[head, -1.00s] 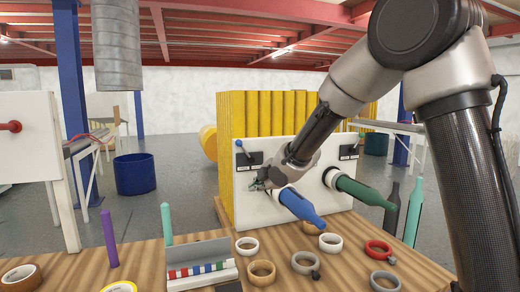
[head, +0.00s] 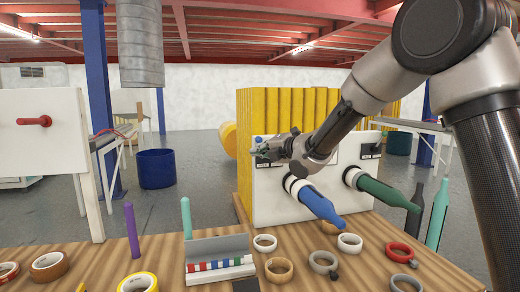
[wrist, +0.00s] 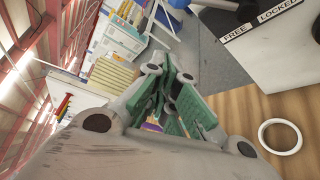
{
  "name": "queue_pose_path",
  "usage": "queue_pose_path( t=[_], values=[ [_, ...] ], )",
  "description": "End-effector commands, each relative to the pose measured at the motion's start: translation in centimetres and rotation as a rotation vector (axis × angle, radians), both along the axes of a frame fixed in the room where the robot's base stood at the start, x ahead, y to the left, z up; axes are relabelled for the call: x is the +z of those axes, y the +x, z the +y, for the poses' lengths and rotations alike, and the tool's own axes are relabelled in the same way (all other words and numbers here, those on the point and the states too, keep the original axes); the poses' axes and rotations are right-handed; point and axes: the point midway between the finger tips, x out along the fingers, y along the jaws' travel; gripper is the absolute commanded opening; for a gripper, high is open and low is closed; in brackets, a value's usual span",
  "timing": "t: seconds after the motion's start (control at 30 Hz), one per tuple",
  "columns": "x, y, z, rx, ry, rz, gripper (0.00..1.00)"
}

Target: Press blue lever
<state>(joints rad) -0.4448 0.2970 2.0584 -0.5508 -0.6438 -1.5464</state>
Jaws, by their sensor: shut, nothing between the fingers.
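The white panel (head: 285,205) stands on the table in front of a yellow corrugated block. The blue lever (head: 257,140) is at the panel's upper left in the head view; only a small blue part shows, the rest hidden behind my gripper. My gripper (head: 259,153) is shut and empty, directly in front of the lever's plate; I cannot tell if it touches the lever. In the wrist view its green-padded fingers (wrist: 172,95) are together. The panel's FREE and LOCKED label (wrist: 258,18) shows at upper right there.
A blue bottle-shaped spindle (head: 320,206) and a green one (head: 390,192) stick out of the panel below and right of my gripper. Several tape rolls, a marker tray (head: 222,268) and upright purple (head: 132,230) and teal (head: 187,217) sticks are on the table.

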Motion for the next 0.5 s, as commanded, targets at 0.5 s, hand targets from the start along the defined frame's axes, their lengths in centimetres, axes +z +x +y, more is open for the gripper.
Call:
queue_pose_path(
  t=[0.5],
  values=[
    [-0.7, 6.6, 3.6, -0.003, 0.001, 0.000, 0.00]
  ],
)
